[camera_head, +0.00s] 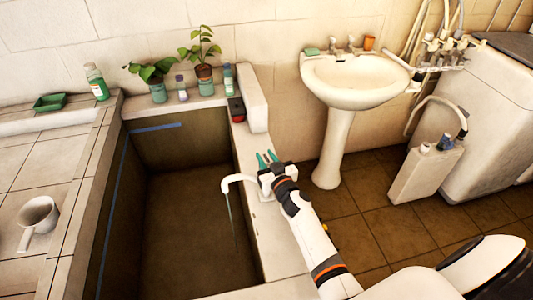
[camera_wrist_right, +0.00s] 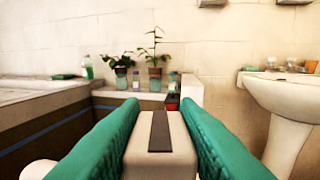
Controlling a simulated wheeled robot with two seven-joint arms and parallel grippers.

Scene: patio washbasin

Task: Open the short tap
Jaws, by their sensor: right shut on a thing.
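The short tap has a white curved spout (camera_head: 238,180) over the sunken basin (camera_head: 190,230). A thin bluish stream, like running water, hangs from its mouth down into the basin. My right gripper (camera_head: 267,160), with green fingers, is at the tap's base on the basin's right ledge and hides most of the tap body. In the right wrist view, my right gripper (camera_wrist_right: 160,140) has a pale block with a dark strip, seemingly the tap's top (camera_wrist_right: 160,135), between its two fingers. My left gripper is not in view.
A red and black item (camera_head: 236,110) and a pale upright block (camera_head: 254,98) stand on the ledge beyond the gripper. Potted plants (camera_head: 204,72) and bottles line the back ledge.

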